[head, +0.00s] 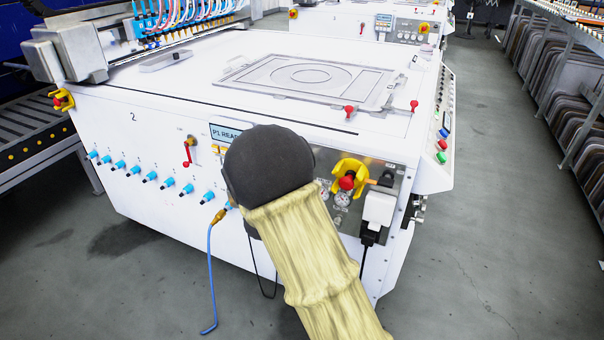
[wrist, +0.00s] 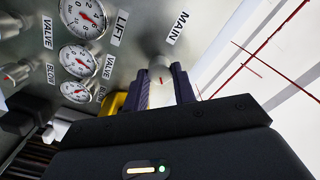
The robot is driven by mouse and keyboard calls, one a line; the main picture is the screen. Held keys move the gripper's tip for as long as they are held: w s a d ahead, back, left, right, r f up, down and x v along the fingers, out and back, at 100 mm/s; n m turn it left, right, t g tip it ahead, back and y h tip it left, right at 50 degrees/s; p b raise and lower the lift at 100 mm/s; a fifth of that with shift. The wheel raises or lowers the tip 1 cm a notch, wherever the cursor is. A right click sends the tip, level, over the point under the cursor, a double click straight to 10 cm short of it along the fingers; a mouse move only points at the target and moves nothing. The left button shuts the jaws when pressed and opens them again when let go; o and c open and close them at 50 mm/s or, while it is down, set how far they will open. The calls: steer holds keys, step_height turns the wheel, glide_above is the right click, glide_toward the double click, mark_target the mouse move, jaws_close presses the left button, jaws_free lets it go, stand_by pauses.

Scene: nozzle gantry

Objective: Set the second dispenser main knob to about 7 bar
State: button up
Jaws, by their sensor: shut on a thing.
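In the wrist view my gripper (wrist: 163,88) has its two dark fingers on either side of the grey main knob (wrist: 159,65), under the MAIN label (wrist: 178,28). It is shut on this knob; a small red mark shows between the fingers. The large gauge (wrist: 85,14) at the top left has a red needle, but its exact reading is hard to tell. In the head view the white machine (head: 150,118) bears the number 2. There my dark wrist and pale sleeved arm hide the gripper and the knob.
Beside the knob are two smaller gauges (wrist: 80,58) (wrist: 75,90) and a LIFT label (wrist: 118,27). A yellow and red switch (head: 347,181) and a white plug box (head: 378,207) sit right of my wrist. A blue hose (head: 209,270) hangs at the left. The floor at right is clear.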

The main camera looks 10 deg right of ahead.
stand_by(0.3)
steer(key=o, duration=1)
steer(key=p+v, duration=0.2)
steer(key=v, duration=1.5)
steer(key=shift+s, duration=0.15)
